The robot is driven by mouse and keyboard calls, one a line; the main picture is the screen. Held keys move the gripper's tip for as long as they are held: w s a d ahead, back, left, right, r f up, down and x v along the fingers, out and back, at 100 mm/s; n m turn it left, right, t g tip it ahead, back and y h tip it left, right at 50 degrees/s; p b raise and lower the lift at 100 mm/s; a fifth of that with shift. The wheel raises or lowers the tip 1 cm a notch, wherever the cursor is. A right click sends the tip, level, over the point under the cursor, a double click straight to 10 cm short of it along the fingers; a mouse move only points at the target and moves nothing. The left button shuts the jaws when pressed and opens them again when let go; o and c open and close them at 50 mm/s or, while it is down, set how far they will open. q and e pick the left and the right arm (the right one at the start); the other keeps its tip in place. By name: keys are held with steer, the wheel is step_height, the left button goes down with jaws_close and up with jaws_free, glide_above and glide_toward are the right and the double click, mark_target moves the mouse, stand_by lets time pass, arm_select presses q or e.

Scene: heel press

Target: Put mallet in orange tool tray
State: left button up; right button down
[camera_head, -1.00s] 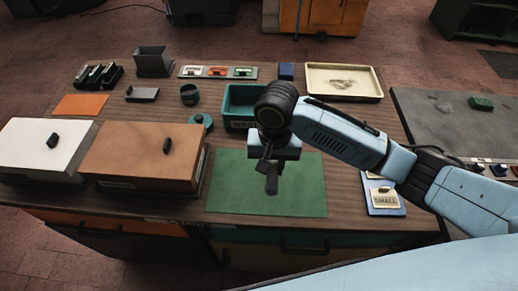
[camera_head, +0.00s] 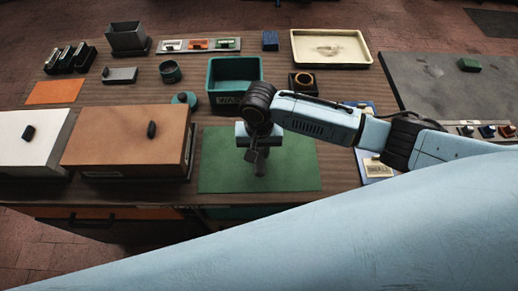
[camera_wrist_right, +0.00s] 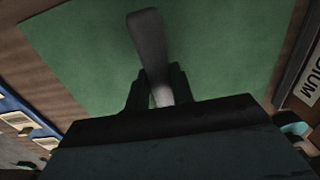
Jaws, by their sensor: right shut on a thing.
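My right gripper (camera_head: 257,154) is shut on the mallet, over the green mat (camera_head: 300,170). The mallet (camera_wrist_right: 149,45) shows in the right wrist view as a grey bar between the fingers, pointing away from the wrist. In the head view only a small dark part of it shows below the gripper; I cannot tell whether it touches the mat. My left gripper is not in view.
A brown box (camera_head: 105,137) and a white box (camera_head: 22,125), both with knobs, stand left of the mat. A teal bin (camera_head: 232,96) stands behind it. A cream tray (camera_head: 352,62) is at the back right.

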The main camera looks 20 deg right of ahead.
steer(key=shift+f, duration=0.1)
steer(key=c, duration=1.5)
jaws_free()
steer(key=o, duration=0.3)
